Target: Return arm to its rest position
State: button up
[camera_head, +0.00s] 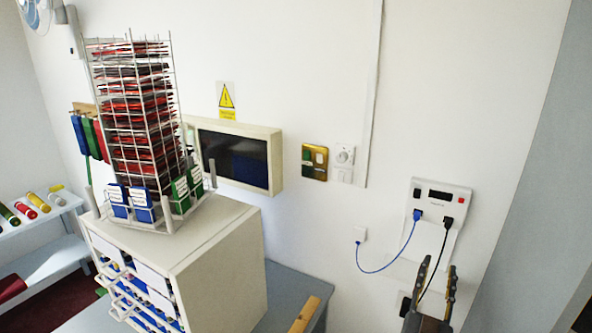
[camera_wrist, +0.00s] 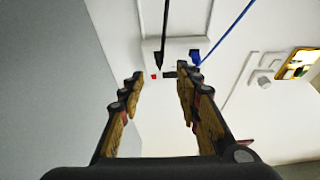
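My gripper (camera_head: 434,286) shows at the lower right of the head view, in front of the white wall and below a white socket panel. Its two fingers are spread apart with nothing between them. In the wrist view my gripper (camera_wrist: 159,92) is also open and empty. The socket panel (camera_head: 435,207) has a dark display, a red button, a blue plug (camera_head: 417,214) and a black plug (camera_head: 448,222). In the wrist view the panel appears beyond the fingertips, with the black plug (camera_wrist: 162,58) and blue plug (camera_wrist: 195,57). The gripper appears apart from both cables.
A white drawer cabinet (camera_head: 215,245) carries a wire swatch rack (camera_head: 135,110) on the left. A grey counter (camera_head: 290,290) lies beside it, with a wooden piece (camera_head: 305,314) at its edge. A dark wall screen (camera_head: 233,155) and a gold switch plate (camera_head: 314,162) are on the wall.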

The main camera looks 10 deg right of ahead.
jog(key=w+a+f+n+g+y, duration=0.1)
jog(key=w+a+f+g+y, duration=0.15)
jog(key=f, duration=0.55)
jog(key=w+a+f+n+g+y, duration=0.1)
jog(key=f+g+y, duration=0.1)
jog(key=f+y, duration=0.35)
jog(key=s+a+f+n+g+y, duration=0.1)
jog(key=s+a+f+g+y, duration=0.25)
jog(key=a+f, duration=0.35)
jog(key=s+a+r+n+g+y+b, duration=0.1)
jog(key=s+a+r+n+g, duration=0.2)
jog(key=s, duration=0.4)
jog(key=s+a+r+g+y+b, duration=0.1)
jog(key=s+a+g, duration=0.2)
jog(key=s+a, duration=0.35)
jog(key=s+r+n+t+b, duration=0.1)
jog(key=s+r, duration=0.3)
jog(key=r, duration=0.4)
jog(key=shift+a+r+n+t+b, duration=0.25)
jog(key=shift+r+n+t+b, duration=0.05)
jog(key=shift+r+t, duration=0.1)
